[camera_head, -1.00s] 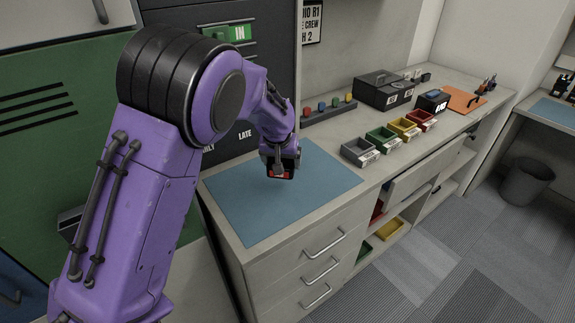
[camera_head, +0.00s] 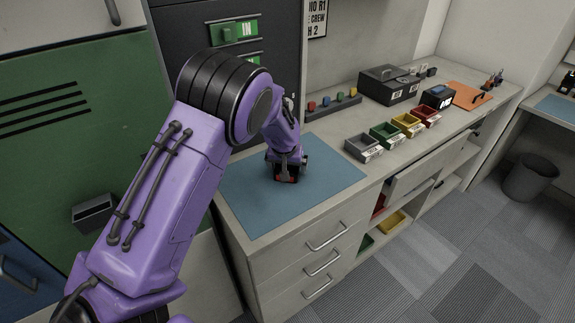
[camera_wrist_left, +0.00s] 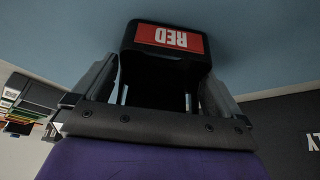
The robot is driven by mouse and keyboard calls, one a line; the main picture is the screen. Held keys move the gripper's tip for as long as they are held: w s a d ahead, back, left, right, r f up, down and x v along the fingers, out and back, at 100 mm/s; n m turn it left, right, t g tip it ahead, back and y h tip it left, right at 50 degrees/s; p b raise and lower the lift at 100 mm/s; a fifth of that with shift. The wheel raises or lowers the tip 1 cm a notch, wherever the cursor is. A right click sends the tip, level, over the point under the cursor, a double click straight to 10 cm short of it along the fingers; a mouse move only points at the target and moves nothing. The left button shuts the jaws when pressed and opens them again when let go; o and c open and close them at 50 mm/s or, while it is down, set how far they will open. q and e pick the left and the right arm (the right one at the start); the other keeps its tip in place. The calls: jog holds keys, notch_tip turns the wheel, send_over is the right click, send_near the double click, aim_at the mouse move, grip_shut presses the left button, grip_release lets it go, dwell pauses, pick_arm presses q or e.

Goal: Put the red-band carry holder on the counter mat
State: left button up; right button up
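The red-band carry holder (camera_head: 287,176) is black with a red label; in the left wrist view the holder (camera_wrist_left: 165,70) shows the word RED upside down. My left gripper (camera_head: 287,161) has a finger on each side of it and is shut on it. The holder is over the blue counter mat (camera_head: 255,205), at or just above its surface; whether it touches is hard to tell. The mat also fills the upper part of the left wrist view (camera_wrist_left: 265,50). My right gripper is not in view.
Grey, green, yellow and red bins (camera_head: 385,136) stand to the right of the mat. Behind them are a black case (camera_head: 390,84) and a strip of coloured pegs (camera_head: 333,102). A dark locker (camera_head: 270,75) rises behind the mat. The mat's front and right are clear.

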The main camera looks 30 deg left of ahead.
pick_arm(q)
jog(key=shift+r, duration=0.1)
jog(key=shift+r, duration=0.35)
jog(key=b+v, duration=0.1)
jog(key=v, duration=1)
jog(key=shift+s+r+b, duration=0.2)
jog(key=shift+b, duration=0.15)
